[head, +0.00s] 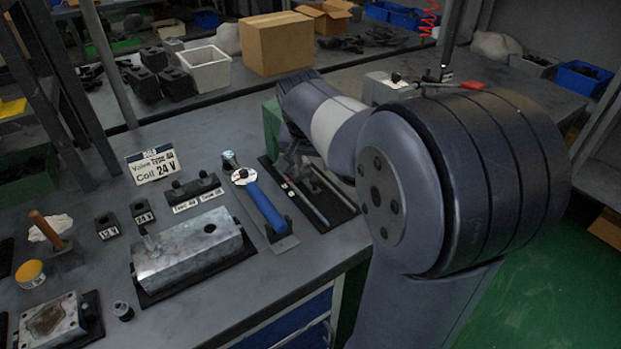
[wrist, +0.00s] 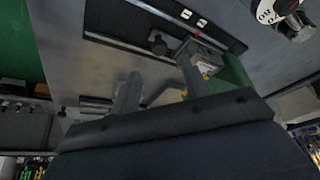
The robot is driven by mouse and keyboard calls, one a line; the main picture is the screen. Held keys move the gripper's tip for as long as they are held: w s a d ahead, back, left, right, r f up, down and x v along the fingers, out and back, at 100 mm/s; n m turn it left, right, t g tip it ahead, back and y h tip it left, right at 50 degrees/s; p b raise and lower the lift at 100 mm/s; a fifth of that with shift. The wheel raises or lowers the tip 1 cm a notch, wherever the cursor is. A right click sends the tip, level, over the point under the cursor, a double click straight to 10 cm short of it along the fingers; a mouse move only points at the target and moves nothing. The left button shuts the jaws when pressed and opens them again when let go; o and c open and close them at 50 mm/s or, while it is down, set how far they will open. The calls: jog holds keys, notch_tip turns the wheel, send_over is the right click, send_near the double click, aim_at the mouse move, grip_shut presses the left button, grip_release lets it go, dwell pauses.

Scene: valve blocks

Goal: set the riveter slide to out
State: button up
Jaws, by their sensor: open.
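What looks like the riveter slide is a long black base (head: 347,207) with a pale metal rail, to the right of the blue-handled tool on the bench. I cannot read the labels or tell the slide's position. My gripper (wrist: 160,88) is open, its two fingers apart below the base in the picture, with nothing seen between them. In the head view my gripper (head: 297,165) is over the base's far end, partly hidden by my arm.
A blue-handled tool with a round dial (head: 262,203) lies just left of the base. Further left are a metal block (head: 187,255), a Coil 24 V sign (head: 153,166) and small black blocks. A cardboard box (head: 276,43) and white bin (head: 207,69) stand behind.

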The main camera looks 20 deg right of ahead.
aim_at(315, 179)
jog(key=b+x, duration=0.1)
jog(key=x, duration=0.6)
jog(key=shift+f, duration=0.25)
jog(key=shift+c, duration=0.3)
grip_shut()
